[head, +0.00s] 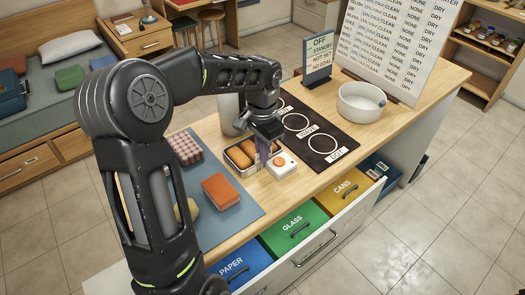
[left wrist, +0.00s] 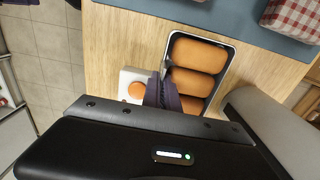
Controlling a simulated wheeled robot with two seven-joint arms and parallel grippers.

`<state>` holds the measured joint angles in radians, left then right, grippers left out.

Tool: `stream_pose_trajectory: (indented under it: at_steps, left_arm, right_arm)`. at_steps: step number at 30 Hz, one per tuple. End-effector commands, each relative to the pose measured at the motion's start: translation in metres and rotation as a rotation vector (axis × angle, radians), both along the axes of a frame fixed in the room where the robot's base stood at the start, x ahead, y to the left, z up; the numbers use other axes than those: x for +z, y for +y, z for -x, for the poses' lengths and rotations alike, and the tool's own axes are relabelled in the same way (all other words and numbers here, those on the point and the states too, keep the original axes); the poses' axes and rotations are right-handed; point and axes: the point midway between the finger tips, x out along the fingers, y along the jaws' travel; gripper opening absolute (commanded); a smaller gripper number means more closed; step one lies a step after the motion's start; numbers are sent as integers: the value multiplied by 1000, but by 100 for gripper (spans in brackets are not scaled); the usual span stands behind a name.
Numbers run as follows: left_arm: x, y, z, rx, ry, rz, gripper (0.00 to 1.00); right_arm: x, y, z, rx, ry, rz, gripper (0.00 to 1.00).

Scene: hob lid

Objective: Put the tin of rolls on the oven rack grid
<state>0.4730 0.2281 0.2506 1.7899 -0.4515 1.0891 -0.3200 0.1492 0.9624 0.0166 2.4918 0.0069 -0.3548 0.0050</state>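The tin of rolls (head: 240,155) is a grey metal tin with brown rolls in it, standing on the wooden counter. It also shows in the left wrist view (left wrist: 224,58), with several rolls in a row. My left gripper (head: 265,155) points down at the tin's right side in the head view. In the left wrist view its purple fingers (left wrist: 164,92) are close together at the tin's side wall, partly over it. Whether they press on the wall is hidden. I cannot make out an oven rack grid. My right gripper is not in view.
A white box with an orange knob (head: 282,166) stands close beside the tin. A black hob panel with white rings (head: 318,134) and a white pot (head: 361,103) lie beyond. A blue mat (head: 222,222) holds cloth-like blocks. An open drawer with labelled bins (head: 295,228) juts out in front.

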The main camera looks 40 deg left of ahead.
Motion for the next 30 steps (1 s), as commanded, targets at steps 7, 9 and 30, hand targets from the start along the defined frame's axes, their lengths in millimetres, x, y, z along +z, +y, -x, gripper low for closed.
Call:
stream_pose_trajectory:
  at_steps: [7,9,30]
  left_arm:
    - [-1,0,0,0,1,0,21]
    - [-1,0,0,0,1,0,25]
    - [58,0,-1,-1,-5,-2,25]
  right_arm:
    - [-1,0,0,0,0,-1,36]
    - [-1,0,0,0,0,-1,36]
    - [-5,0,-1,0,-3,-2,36]
